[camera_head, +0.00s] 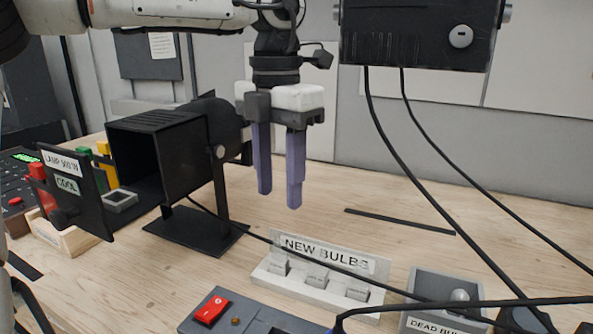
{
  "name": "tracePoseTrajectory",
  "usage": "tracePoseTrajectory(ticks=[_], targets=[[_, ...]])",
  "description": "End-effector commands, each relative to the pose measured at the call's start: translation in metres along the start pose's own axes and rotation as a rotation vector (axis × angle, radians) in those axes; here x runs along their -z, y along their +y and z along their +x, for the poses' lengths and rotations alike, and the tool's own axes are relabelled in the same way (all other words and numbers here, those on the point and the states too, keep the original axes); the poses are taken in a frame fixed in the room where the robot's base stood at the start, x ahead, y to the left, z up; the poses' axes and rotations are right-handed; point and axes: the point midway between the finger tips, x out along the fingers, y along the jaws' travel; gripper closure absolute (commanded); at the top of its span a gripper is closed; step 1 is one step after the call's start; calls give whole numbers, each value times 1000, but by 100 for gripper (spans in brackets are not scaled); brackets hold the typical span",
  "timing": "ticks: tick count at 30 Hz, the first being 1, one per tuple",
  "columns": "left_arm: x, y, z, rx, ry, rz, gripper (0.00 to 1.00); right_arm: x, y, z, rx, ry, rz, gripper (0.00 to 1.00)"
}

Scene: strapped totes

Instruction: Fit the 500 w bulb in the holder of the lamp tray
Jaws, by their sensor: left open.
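My left gripper (279,198) hangs in the middle of the view, purple fingers pointing down, open with nothing between them. It is above the table, behind the white NEW BULBS rack (262,276). The rack holds several small pale pieces (317,277); which one is the 500 W bulb I cannot tell. The lamp tray (75,192), labelled LAMP 500 W and COOL, sticks out at the left of the black lamp housing (160,152). A grey square holder (120,200) shows on the tray; no bulb is discernible in it. My right gripper is out of view.
A grey DEAD BULBS box (425,285) with a round bulb-like piece stands at front right. A red switch (211,309) sits on a box at the front. Black cables (400,170) hang from a black unit (420,35) and cross the right side. Table behind the rack is mostly clear.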

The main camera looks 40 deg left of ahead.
Motion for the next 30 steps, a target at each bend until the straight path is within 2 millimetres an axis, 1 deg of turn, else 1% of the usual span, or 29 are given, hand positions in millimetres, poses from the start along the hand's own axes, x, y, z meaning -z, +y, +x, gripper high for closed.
tracePoseTrajectory(ticks=[5,12,16,21,30], targets=[[1,0,25,2,3,1,59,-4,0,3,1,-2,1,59],[1,0,68,1,3,0,59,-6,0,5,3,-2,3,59],[0,0,85,1,2,-1,59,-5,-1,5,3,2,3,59],[0,0,98,1,0,-2,59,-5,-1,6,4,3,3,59],[0,0,100,0,-1,-2,59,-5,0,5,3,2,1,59]])
